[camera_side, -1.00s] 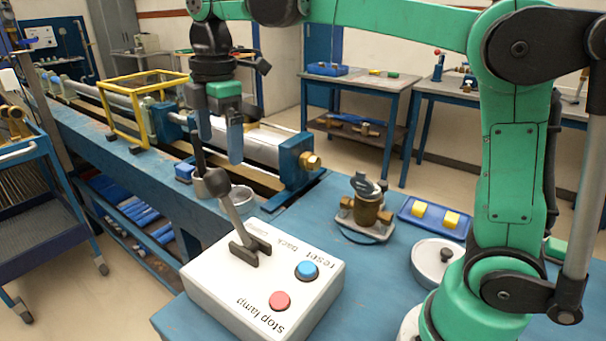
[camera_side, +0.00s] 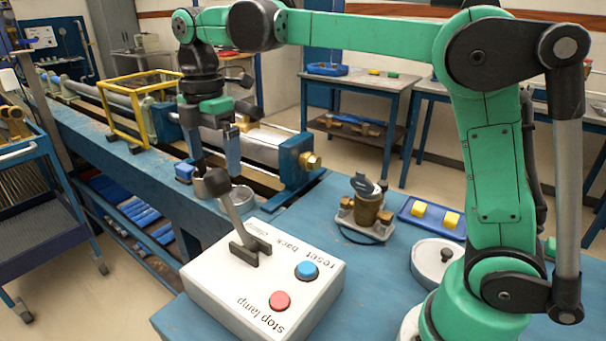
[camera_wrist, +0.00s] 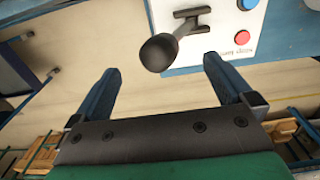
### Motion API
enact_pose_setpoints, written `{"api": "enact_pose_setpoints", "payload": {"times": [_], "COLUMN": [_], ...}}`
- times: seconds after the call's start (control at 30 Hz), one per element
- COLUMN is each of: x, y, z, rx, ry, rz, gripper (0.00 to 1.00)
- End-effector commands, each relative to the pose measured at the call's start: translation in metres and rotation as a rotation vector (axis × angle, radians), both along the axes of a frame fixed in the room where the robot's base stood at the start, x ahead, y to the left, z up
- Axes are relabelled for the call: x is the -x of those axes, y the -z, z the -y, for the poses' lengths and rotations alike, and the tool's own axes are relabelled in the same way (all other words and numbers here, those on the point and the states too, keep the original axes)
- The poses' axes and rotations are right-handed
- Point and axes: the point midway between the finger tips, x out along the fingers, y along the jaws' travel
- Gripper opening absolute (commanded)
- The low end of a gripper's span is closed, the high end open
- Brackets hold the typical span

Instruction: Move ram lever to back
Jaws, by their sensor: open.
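The ram lever has a dark round knob (camera_side: 217,182) on a grey shaft (camera_side: 235,215) that leans up and left from a black H-shaped pivot. It stands on the white control box (camera_side: 225,285), by the printed word "back". My gripper (camera_side: 215,170) is open, pointing down, with its two blue fingers close above or behind the knob in the side view. In the wrist view, the knob (camera_wrist: 159,52) shows between and just beyond the open fingertips (camera_wrist: 162,66). I cannot tell whether a finger touches it.
The box carries a blue button (camera_side: 307,270) and a red button (camera_side: 280,301). A brass fitting (camera_side: 367,212), a blue tray with yellow blocks (camera_side: 438,217) and a round white lidded dish (camera_side: 437,262) stand to the right. The long bench with a cylinder runs behind my gripper.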

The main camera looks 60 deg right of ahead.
Motion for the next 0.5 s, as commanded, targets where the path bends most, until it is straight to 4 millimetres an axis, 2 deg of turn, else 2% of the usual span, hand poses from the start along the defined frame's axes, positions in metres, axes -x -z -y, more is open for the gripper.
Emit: {"api": "enact_pose_setpoints", "payload": {"times": [0.5], "x": [0.0], "y": [0.011], "z": [0.0], "rx": [0.0], "ry": [0.0], "rz": [0.0], "gripper": [1.0]}}
